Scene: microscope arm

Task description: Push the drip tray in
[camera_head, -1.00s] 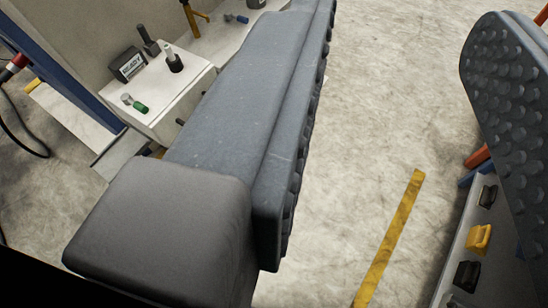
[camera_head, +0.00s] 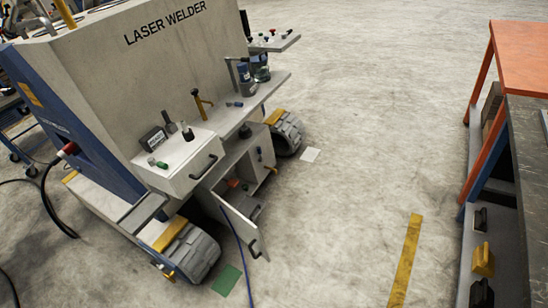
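A flat grey plate (camera_head: 143,212) sticks out low at the cabinet's left front corner. A white drawer-like box (camera_head: 180,160) with a dark handle juts out from the front, with small items on top. A thin shelf (camera_head: 275,40) juts from the far right side. My gripper is not in view.
A lower door (camera_head: 243,228) hangs open below the white box, with a blue cable (camera_head: 238,245) beside it. An orange-topped bench (camera_head: 520,60) stands at the right.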

